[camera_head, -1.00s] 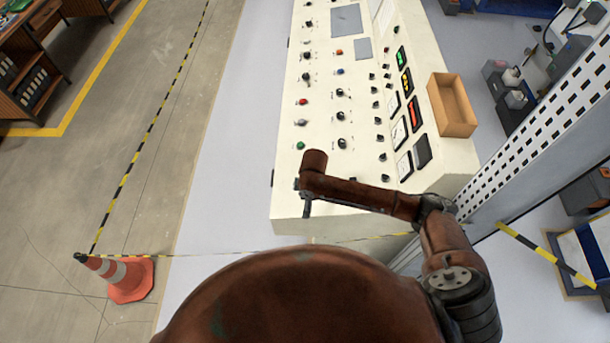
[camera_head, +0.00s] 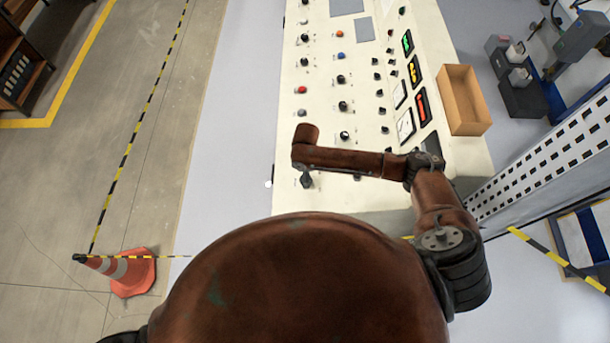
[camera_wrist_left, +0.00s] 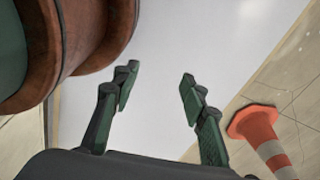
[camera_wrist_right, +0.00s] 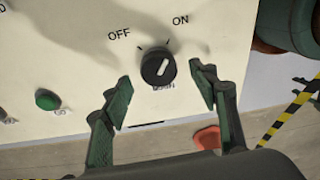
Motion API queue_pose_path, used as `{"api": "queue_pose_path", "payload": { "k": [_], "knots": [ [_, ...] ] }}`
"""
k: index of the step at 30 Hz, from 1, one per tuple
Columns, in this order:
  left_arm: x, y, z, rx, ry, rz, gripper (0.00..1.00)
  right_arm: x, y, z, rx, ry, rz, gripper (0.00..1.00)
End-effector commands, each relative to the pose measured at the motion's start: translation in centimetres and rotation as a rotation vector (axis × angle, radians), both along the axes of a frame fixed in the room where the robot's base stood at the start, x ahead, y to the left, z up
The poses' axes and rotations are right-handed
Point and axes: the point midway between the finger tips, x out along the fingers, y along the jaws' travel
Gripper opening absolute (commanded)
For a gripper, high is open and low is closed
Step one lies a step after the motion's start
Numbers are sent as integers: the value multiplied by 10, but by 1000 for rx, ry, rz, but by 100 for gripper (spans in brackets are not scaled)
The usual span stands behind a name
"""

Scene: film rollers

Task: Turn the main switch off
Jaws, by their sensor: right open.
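The main switch (camera_wrist_right: 158,68) is a black round knob on the cream panel, with OFF printed at its upper left and ON at its upper right. Its white line tilts toward the ON side. My right gripper (camera_wrist_right: 160,77) is open, with one fingertip on either side of the knob; I cannot tell whether they touch it. My left gripper (camera_wrist_left: 160,74) is open and empty above the pale floor, out of the head view.
The cream control panel (camera_head: 318,105) carries several knobs, buttons and gauges. A green button (camera_wrist_right: 47,99) sits left of the switch. An open tan box (camera_head: 463,100) lies on the panel's right. A perforated white column (camera_head: 545,150) stands at right. A traffic cone (camera_head: 130,272) stands at lower left.

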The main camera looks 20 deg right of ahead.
Motion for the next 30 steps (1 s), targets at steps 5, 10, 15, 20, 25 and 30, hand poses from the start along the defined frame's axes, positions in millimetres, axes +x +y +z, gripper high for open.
{"api": "queue_pose_path", "payload": {
  "k": [5, 10, 15, 20, 25, 30],
  "knots": [
    [5, 0, 3, -1, -6, -1, 40, 1, 0, -17, 0, -1, 1, 54],
    [30, -1, 5, -2, -37, -8, 40, 1, 2, -22, 1, -2, 3, 54],
    [35, -2, 5, -3, -44, -9, 40, 1, 2, -22, 1, -2, 4, 54],
    [27, -1, 4, -2, -34, -7, 40, 1, 2, -22, 1, -2, 5, 43],
    [18, -1, 4, -1, -22, -5, 40, 1, 3, -22, 1, -2, 5, 32],
    [15, -1, 3, -1, -19, -4, 40, 1, 2, -21, 1, -2, 5, 20]
  ]
}}
